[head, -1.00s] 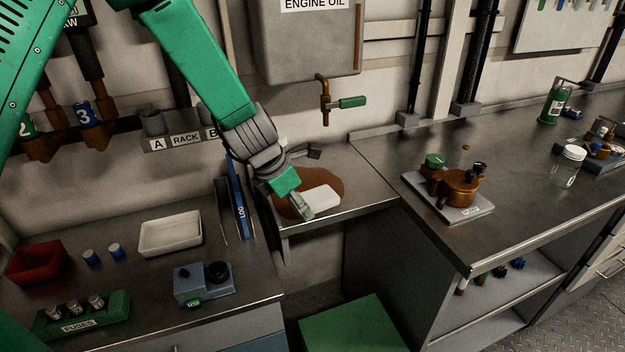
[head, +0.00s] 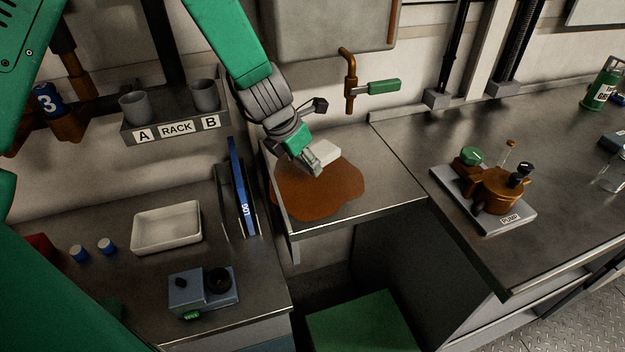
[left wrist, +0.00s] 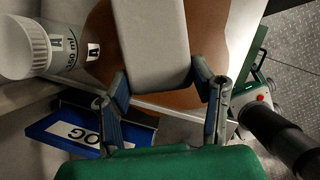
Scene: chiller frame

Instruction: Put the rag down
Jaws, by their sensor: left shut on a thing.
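The rag (head: 325,152) is a pale, flat block at the back edge of a brown puddle (head: 325,190) on the metal counter. My left gripper (head: 312,165) is shut on the rag, with its arm reaching down from the upper left. In the left wrist view, the rag (left wrist: 157,40) sits between the two fingers of the gripper (left wrist: 165,90), with brown liquid on both sides of it. I cannot tell whether the rag touches the counter. My right gripper is in neither view.
An oil tap (head: 350,85) hangs behind the puddle. A blue binder (head: 241,187) stands left of it, beside a white tray (head: 166,228). A pump (head: 497,190) sits on the right counter. A labelled jar (left wrist: 30,48) is close by in the left wrist view. Bare counter (head: 390,180) lies right of the puddle.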

